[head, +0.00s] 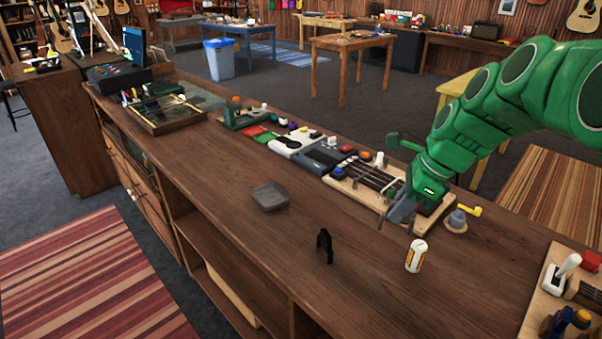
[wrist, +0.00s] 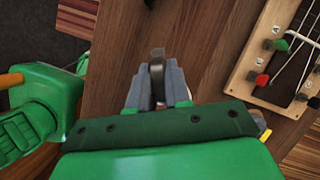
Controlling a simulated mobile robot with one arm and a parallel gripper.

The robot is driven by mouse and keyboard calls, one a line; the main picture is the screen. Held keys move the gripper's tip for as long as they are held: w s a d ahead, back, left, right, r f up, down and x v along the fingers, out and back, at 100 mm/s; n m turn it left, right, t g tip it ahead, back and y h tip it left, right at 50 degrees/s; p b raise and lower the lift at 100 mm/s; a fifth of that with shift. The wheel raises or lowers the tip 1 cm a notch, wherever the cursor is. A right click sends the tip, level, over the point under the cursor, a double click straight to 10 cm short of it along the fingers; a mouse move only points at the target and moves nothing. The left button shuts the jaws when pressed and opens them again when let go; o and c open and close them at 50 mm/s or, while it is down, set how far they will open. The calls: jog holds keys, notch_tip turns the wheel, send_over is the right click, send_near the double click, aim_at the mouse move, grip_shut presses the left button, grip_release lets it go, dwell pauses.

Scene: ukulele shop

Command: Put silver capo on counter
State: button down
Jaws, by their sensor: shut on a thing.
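My green arm reaches in from the right in the head view, with my gripper (head: 399,218) low over the wooden counter (head: 365,295), near the front edge of a fretboard board. In the wrist view my gripper (wrist: 158,88) is shut on a dark grey, metallic-looking piece, seemingly the silver capo (wrist: 157,68), between the grey fingers. Its lower part is hidden by the fingers. Bare counter wood (wrist: 215,45) shows around it. In the head view I cannot make out the held piece clearly, nor tell whether it touches the counter.
A black capo-like piece (head: 325,245) stands on the counter, with a white bottle (head: 416,255) right of it. A small grey tray (head: 270,197) lies farther left. The front middle is clear.

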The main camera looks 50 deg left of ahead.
jog(key=s+a+m, duration=0.1)
jog(key=s+a, duration=0.1)
jog(key=a, duration=0.3)
jog(key=w+a+f, duration=0.4)
jog(key=a+f, duration=0.1)
jog(key=w+a+f, duration=0.5)
jog(key=shift+w+a, duration=0.2)
jog(key=shift+w, duration=0.05)
jog(key=shift+f+t, duration=0.3)
jog(key=shift+f, duration=1.15)
jog(key=c, duration=1.1)
grip_release()
